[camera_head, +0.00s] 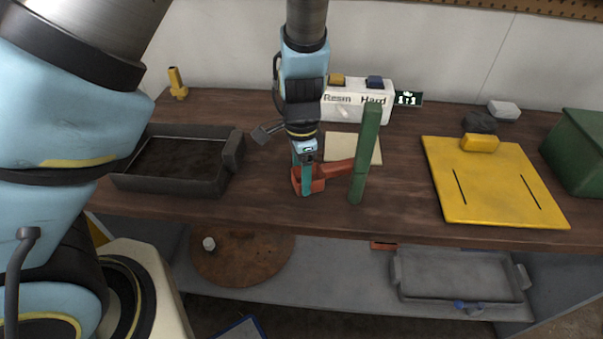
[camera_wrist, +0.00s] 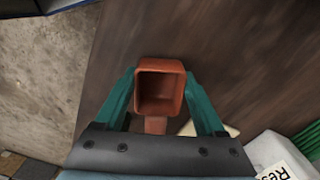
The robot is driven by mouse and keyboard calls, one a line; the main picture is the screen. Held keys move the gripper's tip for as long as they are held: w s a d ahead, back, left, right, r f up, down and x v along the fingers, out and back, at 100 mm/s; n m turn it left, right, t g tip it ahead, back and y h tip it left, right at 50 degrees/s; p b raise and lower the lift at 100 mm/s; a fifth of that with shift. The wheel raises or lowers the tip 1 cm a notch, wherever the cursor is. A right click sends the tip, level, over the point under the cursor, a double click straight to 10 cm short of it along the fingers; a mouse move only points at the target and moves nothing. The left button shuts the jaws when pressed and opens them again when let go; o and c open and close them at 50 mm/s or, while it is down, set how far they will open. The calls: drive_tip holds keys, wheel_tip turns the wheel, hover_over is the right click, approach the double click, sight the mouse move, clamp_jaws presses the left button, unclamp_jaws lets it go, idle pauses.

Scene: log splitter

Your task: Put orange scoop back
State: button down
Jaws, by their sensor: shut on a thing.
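The orange scoop (camera_head: 338,169) is at the front middle of the wooden bench (camera_head: 260,215). My gripper (camera_head: 304,186) has its teal fingers on both sides of the scoop's cup. In the wrist view the cup of the scoop (camera_wrist: 159,90) is between the fingertips of my gripper (camera_wrist: 160,78), open side facing the camera and empty. The scoop's handle extends to the right in the head view and passes behind an upright green post (camera_head: 366,155). I cannot tell whether the scoop touches the bench.
A pale square board (camera_head: 345,146) lies behind the scoop, before a white "Resin / Hard" box (camera_head: 358,104). A dark tray (camera_head: 128,182) is on the left. A yellow board (camera_head: 490,190) and green box (camera_head: 575,155) are on the right. A grey tray (camera_head: 455,275) sits below.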

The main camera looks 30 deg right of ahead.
drive_tip(key=shift+f, duration=0.55)
unclamp_jaws()
idle(0.4)
wheel_tip(320, 180, up, 11)
drive_tip(key=shift+f+p, duration=0.15)
drive_tip(key=shift+p, duration=0.65)
